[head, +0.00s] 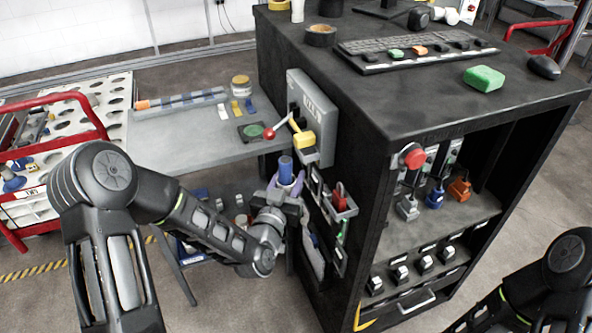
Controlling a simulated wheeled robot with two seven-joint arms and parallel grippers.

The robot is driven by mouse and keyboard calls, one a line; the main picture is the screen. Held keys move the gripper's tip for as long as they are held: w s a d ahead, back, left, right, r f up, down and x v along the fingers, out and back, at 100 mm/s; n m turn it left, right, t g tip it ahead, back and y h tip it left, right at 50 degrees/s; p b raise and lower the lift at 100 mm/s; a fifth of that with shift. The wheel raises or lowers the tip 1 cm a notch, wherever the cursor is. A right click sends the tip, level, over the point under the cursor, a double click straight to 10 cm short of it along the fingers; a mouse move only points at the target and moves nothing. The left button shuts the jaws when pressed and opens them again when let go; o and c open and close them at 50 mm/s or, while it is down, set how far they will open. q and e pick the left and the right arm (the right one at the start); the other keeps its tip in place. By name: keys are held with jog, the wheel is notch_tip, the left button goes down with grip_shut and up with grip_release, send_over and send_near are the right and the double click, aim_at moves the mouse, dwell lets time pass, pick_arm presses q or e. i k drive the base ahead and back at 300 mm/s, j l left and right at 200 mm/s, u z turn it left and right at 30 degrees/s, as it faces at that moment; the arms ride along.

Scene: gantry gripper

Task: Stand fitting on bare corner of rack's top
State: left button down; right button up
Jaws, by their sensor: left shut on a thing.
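My left gripper (284,192) is shut on the fitting (286,168), whose blue cylindrical top stands up between the fingers. The lower part of the fitting is hidden by the fingers and wrist. The gripper is beside the left side of the black rack (395,245), below the level of its top. The rack's top (410,110) is a flat black surface. Its near left corner is bare. My right arm shows at the lower right, but its gripper is out of view.
On the rack's top are a keyboard (415,48), a green block (484,78), a mouse (544,67) and a tape roll (321,35). A switch box with a red-knobbed lever (269,133) juts from the rack's left side. A grey table (190,150) stands left.

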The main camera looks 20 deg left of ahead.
aim_at(416, 94)
jog(key=l+u, duration=0.15)
jog(key=u, duration=0.35)
jog(key=k+l+u, duration=0.1)
jog(key=u, duration=0.35)
jog(key=l+u, duration=0.2)
jog(key=u, duration=0.3)
jog(key=k+u, duration=0.15)
jog(key=u, duration=0.35)
jog(key=k+l+u, duration=0.1)
jog(key=u, duration=0.35)
jog(key=k+l, duration=0.15)
jog(key=k, duration=0.7)
jog(key=k+z, duration=0.15)
jog(key=z, duration=0.35)
jog(key=k+l+z, duration=0.1)
jog(key=z, duration=0.35)
jog(key=k+l+z, duration=0.1)
jog(key=z, duration=0.4)
jog(key=l+z, duration=0.15)
jog(key=z, duration=0.3)
jog(key=k+l+z, duration=0.1)
jog(key=z, duration=0.4)
jog(key=l, duration=0.1)
